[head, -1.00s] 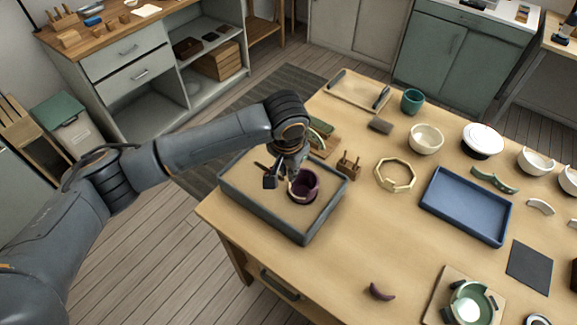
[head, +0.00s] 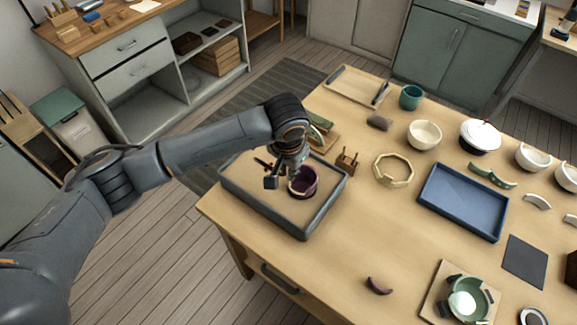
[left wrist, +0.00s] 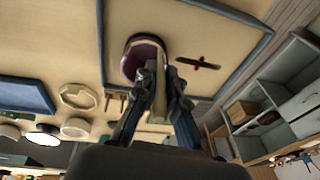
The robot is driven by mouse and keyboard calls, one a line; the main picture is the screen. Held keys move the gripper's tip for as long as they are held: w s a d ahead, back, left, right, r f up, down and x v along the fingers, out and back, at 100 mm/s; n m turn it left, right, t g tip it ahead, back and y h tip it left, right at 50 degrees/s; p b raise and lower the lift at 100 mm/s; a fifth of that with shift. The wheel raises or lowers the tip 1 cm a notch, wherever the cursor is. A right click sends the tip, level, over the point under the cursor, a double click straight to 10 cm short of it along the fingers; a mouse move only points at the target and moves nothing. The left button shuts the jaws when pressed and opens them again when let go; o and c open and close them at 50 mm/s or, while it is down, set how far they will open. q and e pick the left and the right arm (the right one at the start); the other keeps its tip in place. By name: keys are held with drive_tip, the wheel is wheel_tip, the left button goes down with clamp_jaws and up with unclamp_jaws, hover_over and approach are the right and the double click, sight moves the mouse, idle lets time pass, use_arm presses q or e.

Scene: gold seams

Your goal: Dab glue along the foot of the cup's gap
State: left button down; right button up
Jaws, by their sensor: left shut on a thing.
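The purple cup (head: 303,183) stands in a sand-filled tray (head: 292,231) at the near left of the table. My left gripper (head: 291,173) is just above the cup's rim. In the left wrist view it is shut on a pale, slim stick-like tool (left wrist: 160,105) that points toward the cup (left wrist: 146,52). The cup's gap cannot be made out clearly. A curved dark purple shard (head: 379,286) lies on the bare table. My right gripper is not in view.
A small wooden rack (head: 347,161) and a pale octagonal ring (head: 393,170) stand right of the sand tray. A blue tray (head: 462,204) and several bowls are farther right. A dark thin item (left wrist: 198,64) lies on the sand beside the cup. The table's front middle is mostly clear.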

use_arm(q)
drive_tip(key=shift+p, duration=0.4)
drive_tip(key=shift+f, duration=0.3)
idle(0.7)
drive_tip(key=shift+r+p, duration=0.1)
drive_tip(key=shift+p, duration=0.2)
drive_tip(key=shift+r+p, duration=0.15)
drive_tip(key=shift+p, duration=0.35)
drive_tip(key=shift+d, duration=0.1)
drive_tip(key=shift+s+d+p, duration=0.55)
drive_tip(key=shift+s+p, duration=0.25)
drive_tip(key=shift+p, duration=0.35)
